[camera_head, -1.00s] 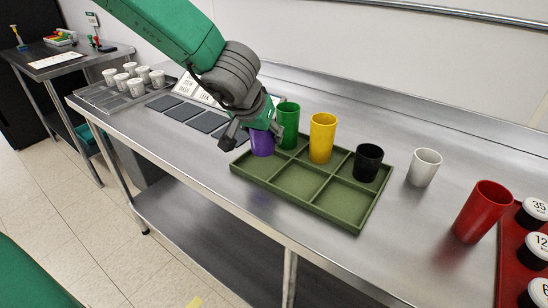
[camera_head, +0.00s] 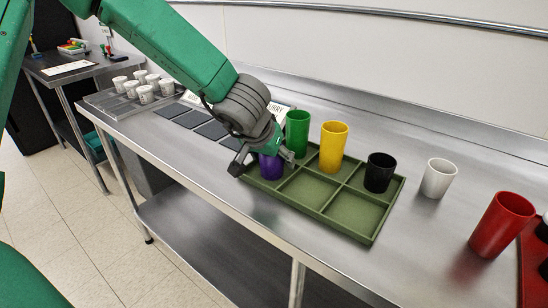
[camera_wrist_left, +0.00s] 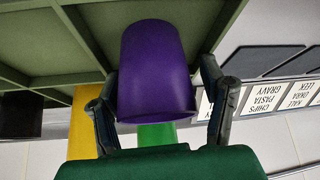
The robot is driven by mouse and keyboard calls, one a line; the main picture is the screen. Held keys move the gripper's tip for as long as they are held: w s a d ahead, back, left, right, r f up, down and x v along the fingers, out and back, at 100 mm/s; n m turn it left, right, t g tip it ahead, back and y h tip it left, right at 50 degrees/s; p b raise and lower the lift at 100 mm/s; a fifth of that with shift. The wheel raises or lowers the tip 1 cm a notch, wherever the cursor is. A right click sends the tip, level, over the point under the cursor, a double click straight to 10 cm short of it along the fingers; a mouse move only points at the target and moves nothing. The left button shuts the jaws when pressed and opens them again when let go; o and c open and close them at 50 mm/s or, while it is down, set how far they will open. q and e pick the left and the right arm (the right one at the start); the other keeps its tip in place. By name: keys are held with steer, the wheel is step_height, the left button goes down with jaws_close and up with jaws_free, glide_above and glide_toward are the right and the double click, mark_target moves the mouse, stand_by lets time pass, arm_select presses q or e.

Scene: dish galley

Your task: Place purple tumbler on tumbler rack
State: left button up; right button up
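The purple tumbler (camera_head: 270,165) stands in the front-left compartment of the green tumbler rack (camera_head: 350,208). My left gripper (camera_head: 264,161) is around it from above, a finger on either side. In the left wrist view, the purple tumbler (camera_wrist_left: 156,75) lies between the fingers of my left gripper (camera_wrist_left: 160,85). A gap shows between the tumbler and the right-hand finger; the other finger is close to its side. Where the tumbler meets the compartment floor is partly hidden. My right gripper is not in view.
Green (camera_head: 297,133), yellow (camera_head: 332,147) and black (camera_head: 379,173) tumblers fill the rack's back row. A white cup (camera_head: 438,178) and a red tumbler (camera_head: 500,225) stand to the right. Dark mats (camera_head: 192,119) and several white cups (camera_head: 146,94) are to the left.

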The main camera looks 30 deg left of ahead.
arm_select(q)
steer(key=shift+a+r, duration=0.1)
steer(key=shift+r, duration=0.05)
steer(key=p+v, duration=0.4)
steer(key=v, duration=0.8)
steer(key=shift+p, duration=0.4)
